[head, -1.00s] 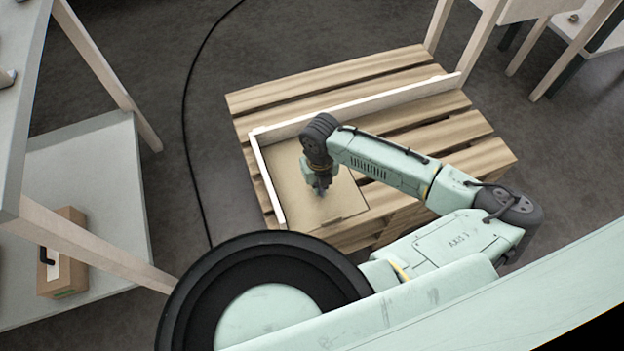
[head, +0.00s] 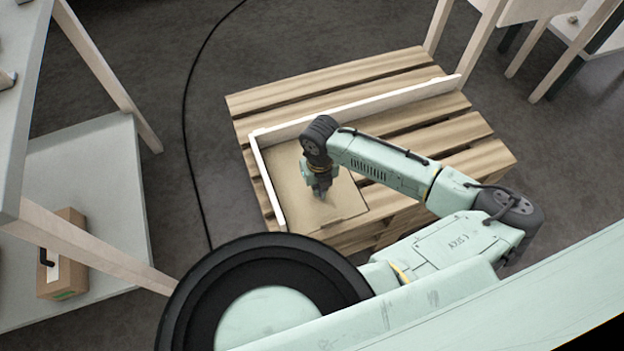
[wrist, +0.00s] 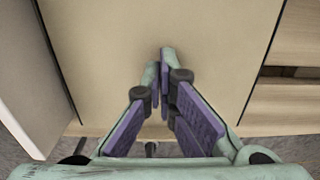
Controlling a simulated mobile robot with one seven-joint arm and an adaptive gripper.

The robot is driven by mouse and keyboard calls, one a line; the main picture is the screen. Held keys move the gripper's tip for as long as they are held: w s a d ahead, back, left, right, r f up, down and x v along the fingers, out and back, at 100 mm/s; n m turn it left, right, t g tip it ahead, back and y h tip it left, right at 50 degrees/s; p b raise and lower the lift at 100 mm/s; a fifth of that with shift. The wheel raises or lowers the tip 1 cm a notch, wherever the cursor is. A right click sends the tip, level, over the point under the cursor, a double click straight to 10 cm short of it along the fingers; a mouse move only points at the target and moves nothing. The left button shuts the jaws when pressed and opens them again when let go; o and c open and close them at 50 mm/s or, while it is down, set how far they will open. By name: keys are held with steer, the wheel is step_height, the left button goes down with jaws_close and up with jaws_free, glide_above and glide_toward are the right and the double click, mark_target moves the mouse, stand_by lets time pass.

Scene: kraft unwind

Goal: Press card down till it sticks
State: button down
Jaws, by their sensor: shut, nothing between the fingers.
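A flat tan cardboard surface (head: 288,200) lies on the wooden pallet, in the corner of a low white L-shaped rail (head: 265,180). It also fills the middle of the wrist view (wrist: 100,60). I cannot make out a separate card on it; one may be hidden under my gripper.
The pallet (head: 440,140) has bare slats with gaps to the right of the cardboard. A brown box (head: 70,270) with a white patch stands on a low shelf at left. A black cable (head: 185,120) runs along the floor. Table legs stand at the back right.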

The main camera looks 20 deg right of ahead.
steer(key=shift+f, duration=0.55)
stand_by(1.3)
step_height(320, 180, up, 7)
steer(key=p, duration=0.5)
steer(key=shift+r, duration=0.1)
stand_by(0.3)
